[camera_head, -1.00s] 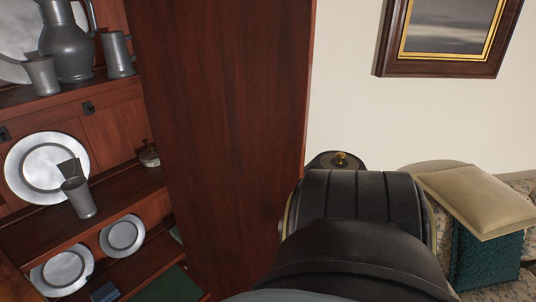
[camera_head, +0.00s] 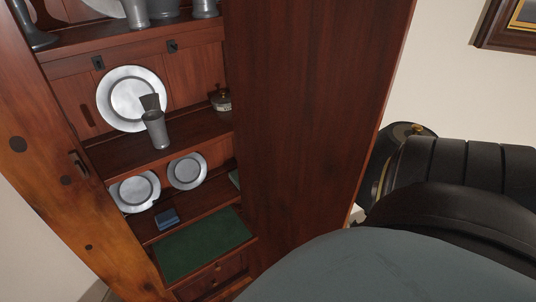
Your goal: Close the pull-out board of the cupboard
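The wooden cupboard (camera_head: 60,140) stands on the left with its shelves open to view. Low in it a board with a green top (camera_head: 205,245) lies flat below the bottom plates; how far it sticks out is hard to tell. A wide dark red wooden panel (camera_head: 305,120) stands upright at the cupboard's right side and hides part of the shelves. My dark arm link (camera_head: 455,225) fills the lower right, to the right of the panel. Neither gripper is in view.
Pewter plates (camera_head: 132,98), a tilted beaker (camera_head: 156,130), a lidded pot (camera_head: 221,101) and a small blue box (camera_head: 167,218) stand on the shelves. A drawer front (camera_head: 215,277) is below the green board. A framed picture (camera_head: 510,32) hangs on the wall at right.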

